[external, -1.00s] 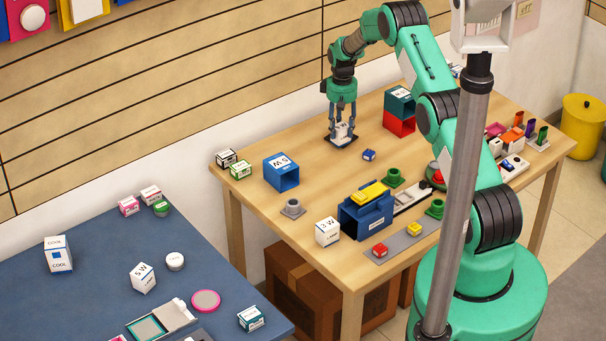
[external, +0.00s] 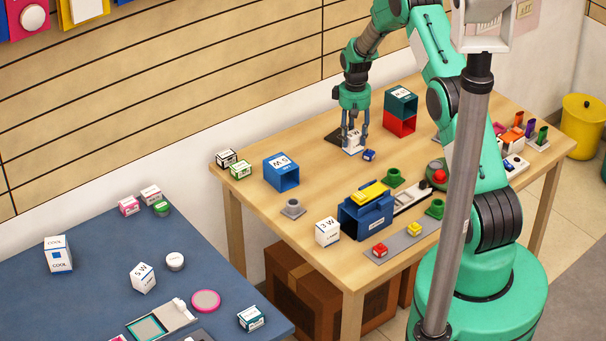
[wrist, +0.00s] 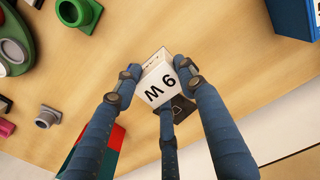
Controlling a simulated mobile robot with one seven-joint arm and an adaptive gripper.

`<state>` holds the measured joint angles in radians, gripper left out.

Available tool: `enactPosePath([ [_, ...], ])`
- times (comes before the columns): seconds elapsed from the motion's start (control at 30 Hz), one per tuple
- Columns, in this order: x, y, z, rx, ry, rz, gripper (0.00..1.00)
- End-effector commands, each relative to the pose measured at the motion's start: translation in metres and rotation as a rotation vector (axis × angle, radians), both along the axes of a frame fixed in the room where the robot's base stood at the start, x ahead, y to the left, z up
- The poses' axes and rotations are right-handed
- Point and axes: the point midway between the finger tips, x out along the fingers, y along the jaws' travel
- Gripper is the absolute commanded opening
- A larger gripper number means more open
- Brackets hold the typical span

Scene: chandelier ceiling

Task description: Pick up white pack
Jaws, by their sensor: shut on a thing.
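The white pack (external: 353,138) is a small white box between my gripper's fingers, on the far part of the wooden table. In the wrist view the pack (wrist: 160,82) shows its lettering, "W" and a 6 or 9. My gripper (external: 354,141) points down and is shut on the pack, with fingers on opposite sides in the wrist view (wrist: 158,74). I cannot tell whether the pack's underside touches the table. A black pad (external: 335,137) lies bare just left of the pack. It also shows in the wrist view (wrist: 183,109), partly behind a finger.
A teal and red open box stack (external: 400,124) stands behind right. A blue open box (external: 282,173) is at left. A green holder (external: 394,177) and blue bin (external: 365,216) are nearer. Clear wood lies left of the gripper.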

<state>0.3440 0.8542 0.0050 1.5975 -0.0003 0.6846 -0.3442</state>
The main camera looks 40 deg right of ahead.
Motion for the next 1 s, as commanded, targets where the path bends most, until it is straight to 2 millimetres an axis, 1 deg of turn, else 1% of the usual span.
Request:
enactPosePath([
  [0.1,-0.017,0.006,0.002,0.000,0.001,0.000,0.10],
  [0.2,-0.028,0.010,0.004,0.000,0.000,0.000,0.10],
  [0.4,-0.044,0.015,0.005,0.000,0.000,0.000,0.10],
  [0.63,-0.052,0.018,0.005,0.000,0.000,0.000,0.10],
  [1.0,-0.052,0.018,0.005,0.000,0.000,0.000,0.09],
])
